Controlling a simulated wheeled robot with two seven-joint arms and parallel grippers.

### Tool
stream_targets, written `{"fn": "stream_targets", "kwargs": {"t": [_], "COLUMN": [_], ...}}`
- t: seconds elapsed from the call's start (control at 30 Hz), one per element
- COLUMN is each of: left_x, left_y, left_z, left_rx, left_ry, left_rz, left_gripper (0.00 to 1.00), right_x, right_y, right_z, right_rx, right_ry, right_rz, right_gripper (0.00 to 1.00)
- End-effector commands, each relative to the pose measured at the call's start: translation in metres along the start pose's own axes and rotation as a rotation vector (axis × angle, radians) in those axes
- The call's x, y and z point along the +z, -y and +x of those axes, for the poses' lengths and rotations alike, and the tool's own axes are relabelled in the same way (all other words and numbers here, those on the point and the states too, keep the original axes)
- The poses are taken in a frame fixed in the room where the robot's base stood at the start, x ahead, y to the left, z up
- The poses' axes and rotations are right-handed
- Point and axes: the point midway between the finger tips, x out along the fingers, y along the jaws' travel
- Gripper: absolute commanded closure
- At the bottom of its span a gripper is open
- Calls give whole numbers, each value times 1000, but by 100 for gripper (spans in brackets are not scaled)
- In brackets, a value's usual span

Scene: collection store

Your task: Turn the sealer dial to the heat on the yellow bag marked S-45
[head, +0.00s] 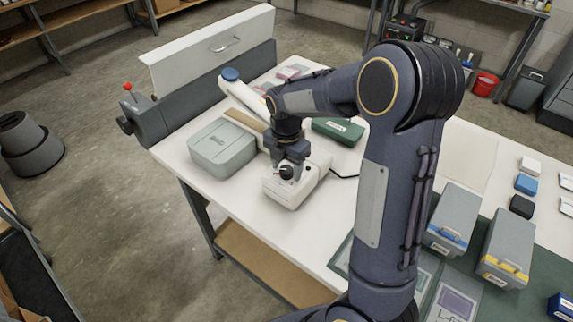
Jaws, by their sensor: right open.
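The cream sealer (283,196) stands on the white table, with its dark dial (286,172) on the top face. My right gripper (287,163) points down over the dial and is open. Its fingers are at or just above the dial; I cannot tell whether they touch it. The dial's setting is too small to read. I cannot make out a yellow bag marked S-45. A bag with a purple label (456,303) lies at the bottom, its text starting with "L-6". My right arm hides part of the table. My left gripper is not in view.
A grey-green box (222,147) stands close left of the sealer, and a dark green case (338,131) behind it. Grey boxes with blue (455,219) and yellow (506,251) handles stand at right. The table (240,208) is clear in front of the sealer.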

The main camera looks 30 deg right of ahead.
Motion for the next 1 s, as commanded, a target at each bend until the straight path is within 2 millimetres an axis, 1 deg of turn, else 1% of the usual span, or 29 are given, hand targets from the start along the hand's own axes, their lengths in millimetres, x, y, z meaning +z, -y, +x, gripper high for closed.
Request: {"fn": "stream_targets", "kwargs": {"t": [0.17, 0.5, 0.77, 1.0], "left_x": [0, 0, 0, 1], "left_y": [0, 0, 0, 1], "left_z": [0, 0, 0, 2], "left_rx": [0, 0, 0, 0], "left_ry": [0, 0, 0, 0], "left_rz": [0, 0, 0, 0], "left_gripper": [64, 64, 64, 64], "right_x": [0, 0, 0, 0], "right_y": [0, 0, 0, 0], "right_z": [0, 0, 0, 0], "right_rx": [0, 0, 0, 1], "right_ry": [0, 0, 0, 0], "right_rz": [0, 1, 26, 146], "right_gripper": [45, 89, 89, 89]}}
